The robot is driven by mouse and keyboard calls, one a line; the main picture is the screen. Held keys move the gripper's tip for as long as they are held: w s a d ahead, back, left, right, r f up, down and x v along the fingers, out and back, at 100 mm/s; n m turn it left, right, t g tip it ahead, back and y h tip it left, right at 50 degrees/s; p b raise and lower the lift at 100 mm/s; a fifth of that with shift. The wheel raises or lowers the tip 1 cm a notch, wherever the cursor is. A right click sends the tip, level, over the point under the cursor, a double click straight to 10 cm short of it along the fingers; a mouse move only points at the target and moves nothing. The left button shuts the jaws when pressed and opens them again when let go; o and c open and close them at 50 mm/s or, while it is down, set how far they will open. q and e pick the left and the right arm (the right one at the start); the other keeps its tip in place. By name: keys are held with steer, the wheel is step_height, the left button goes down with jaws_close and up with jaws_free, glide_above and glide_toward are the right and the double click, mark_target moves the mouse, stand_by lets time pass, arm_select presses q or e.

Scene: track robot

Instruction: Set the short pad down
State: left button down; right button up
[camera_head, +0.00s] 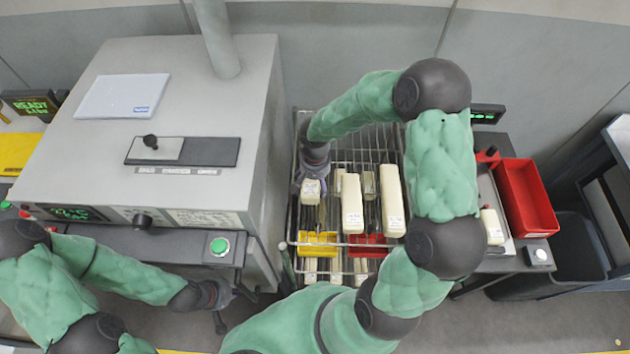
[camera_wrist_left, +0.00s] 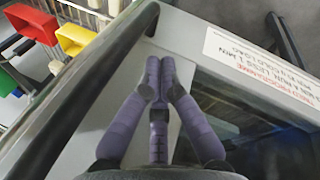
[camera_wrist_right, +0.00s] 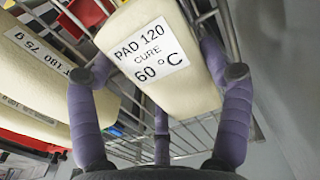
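The short pad (camera_head: 311,191) is a cream block at the left end of the wire rack. In the right wrist view the pad (camera_wrist_right: 155,55) carries a label reading "PAD 120 CURE 60 °C". My right gripper (camera_head: 312,172) has its purple fingers on both sides of this pad, with the fingertips bent in against its edges. A third finger is partly hidden below the pad. The gap between pad and rack is hard to judge. My left gripper (camera_head: 222,295) is low in front of the grey oven; its fingertips meet, empty, in the left wrist view (camera_wrist_left: 158,75).
The wire rack (camera_head: 292,222) holds two long pads (camera_head: 352,205) (camera_head: 391,200), smaller pads, a yellow bin (camera_head: 318,244) and a red bin (camera_head: 367,246). The grey oven (camera_head: 200,80) stands left. At right, another pad (camera_head: 492,227) lies beside a red tray (camera_head: 528,200).

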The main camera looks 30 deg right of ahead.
steer(key=shift+o, duration=0.9)
steer(key=shift+w+r, duration=0.1)
steer(key=shift+r, duration=0.4)
step_height(320, 180, up, 11)
steer(key=shift+r+p, duration=0.2)
steer(key=shift+p, duration=0.15)
steer(key=shift+f, duration=0.1)
